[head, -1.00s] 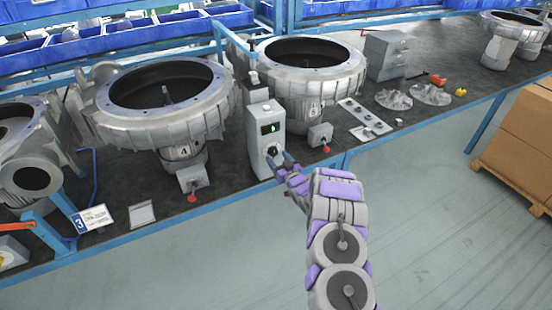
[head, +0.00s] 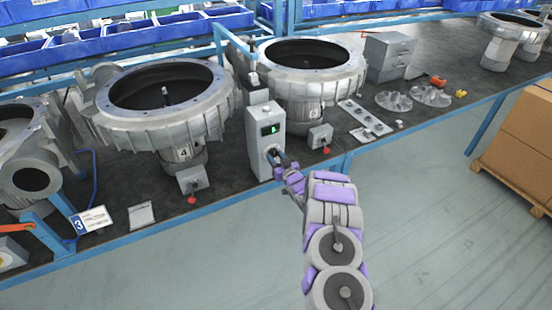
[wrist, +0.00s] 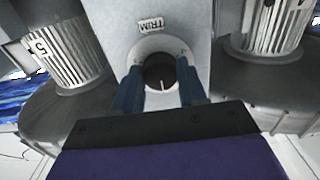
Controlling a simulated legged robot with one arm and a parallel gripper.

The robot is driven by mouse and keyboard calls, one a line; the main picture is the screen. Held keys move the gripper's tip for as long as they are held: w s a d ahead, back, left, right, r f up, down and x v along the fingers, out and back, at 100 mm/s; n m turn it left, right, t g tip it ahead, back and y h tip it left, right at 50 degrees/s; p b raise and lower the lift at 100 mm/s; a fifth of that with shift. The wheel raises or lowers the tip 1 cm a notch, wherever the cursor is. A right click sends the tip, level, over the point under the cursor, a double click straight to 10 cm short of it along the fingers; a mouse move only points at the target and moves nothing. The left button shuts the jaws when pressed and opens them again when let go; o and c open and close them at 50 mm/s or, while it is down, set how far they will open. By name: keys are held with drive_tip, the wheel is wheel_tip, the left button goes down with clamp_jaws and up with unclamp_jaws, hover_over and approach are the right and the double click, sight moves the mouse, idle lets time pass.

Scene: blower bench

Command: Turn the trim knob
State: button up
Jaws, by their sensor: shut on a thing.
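The trim knob (wrist: 160,72) is a dark round knob with a white pointer line, set in a pale ring under a "TRIM" label (wrist: 151,24). In the wrist view its pointer points down toward my gripper. It sits on the front of a grey control box (head: 264,150) with a small green-lit display (head: 270,129). My gripper (head: 276,157) is at the knob in the head view. In the wrist view the two blue fingers of my gripper (wrist: 158,88) stand on either side of the knob, shut on it. In the head view the fingers partly hide the knob.
Large grey blower housings (head: 165,95) stand beside and behind the box. Small grey boxes with red knobs (head: 192,180) sit along the bench's front. The floor (head: 430,210) in front is clear; cartons (head: 520,135) stand right.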

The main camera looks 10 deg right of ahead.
drive_tip(key=shift+c, duration=1.4)
drive_tip(key=shift+m, duration=0.3)
drive_tip(key=m, duration=0.3)
drive_tip(key=shift+r+p, duration=0.1)
drive_tip(key=shift+p, duration=0.3)
drive_tip(key=shift+r+m+p, duration=0.1)
drive_tip(key=shift+m+p, duration=0.45)
drive_tip(key=shift+m, duration=1.55)
drive_tip(key=o, duration=1)
drive_tip(key=shift+o, duration=0.2)
